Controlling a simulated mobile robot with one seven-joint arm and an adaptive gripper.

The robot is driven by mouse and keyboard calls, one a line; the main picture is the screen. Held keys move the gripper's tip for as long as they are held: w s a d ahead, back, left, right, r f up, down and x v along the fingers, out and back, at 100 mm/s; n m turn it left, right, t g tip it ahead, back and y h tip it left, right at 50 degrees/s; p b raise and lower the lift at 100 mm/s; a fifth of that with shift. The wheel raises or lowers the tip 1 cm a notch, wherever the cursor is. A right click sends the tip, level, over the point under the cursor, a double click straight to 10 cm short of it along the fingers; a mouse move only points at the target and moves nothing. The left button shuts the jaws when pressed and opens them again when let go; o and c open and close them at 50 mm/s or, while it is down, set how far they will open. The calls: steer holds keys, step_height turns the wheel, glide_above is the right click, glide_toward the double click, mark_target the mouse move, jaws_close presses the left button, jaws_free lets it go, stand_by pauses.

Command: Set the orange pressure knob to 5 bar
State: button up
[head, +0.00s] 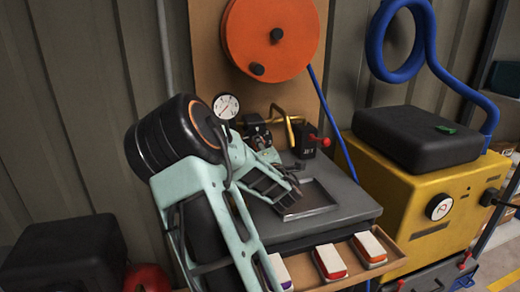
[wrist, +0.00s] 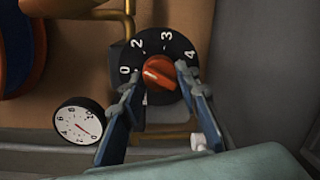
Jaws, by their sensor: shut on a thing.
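The orange pressure knob (wrist: 158,72) sits at the centre of a round black dial (wrist: 177,46) with white numbers; 0, 2, 3 and 4 are readable, and the lower part is hidden. A pale line marks the knob's face, but I cannot tell exactly which number it points to. My gripper (wrist: 157,78) is shut on the knob, with one fingertip on each side. A white pressure gauge (wrist: 78,122) with a red needle is left of the dial. In the head view the gauge (head: 226,106) stands above my arm, and the dial (head: 256,131) is partly hidden.
An orange hose reel (head: 272,38) hangs above. A yellow machine (head: 405,205) stands right of the grey bench (head: 345,205). A shelf with several coloured blocks is in front.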

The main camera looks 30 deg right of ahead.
steer(key=shift+s+d+m+t+y+p, duration=0.15)
steer(key=shift+m+t+y, duration=0.3)
steer(key=shift+m, duration=4.95)
steer(key=shift+w+d+m+t+y+p, duration=0.15)
steer(key=shift+m+y, duration=0.45)
steer(key=shift+m, duration=4.8)
steer(key=shift+s+d+m+t+y+p, duration=0.1)
steer(key=shift+d+m+t+y+p, duration=0.3)
steer(key=shift+m, duration=5)
steer(key=shift+a, duration=0.25)
steer(key=o, duration=1.2)
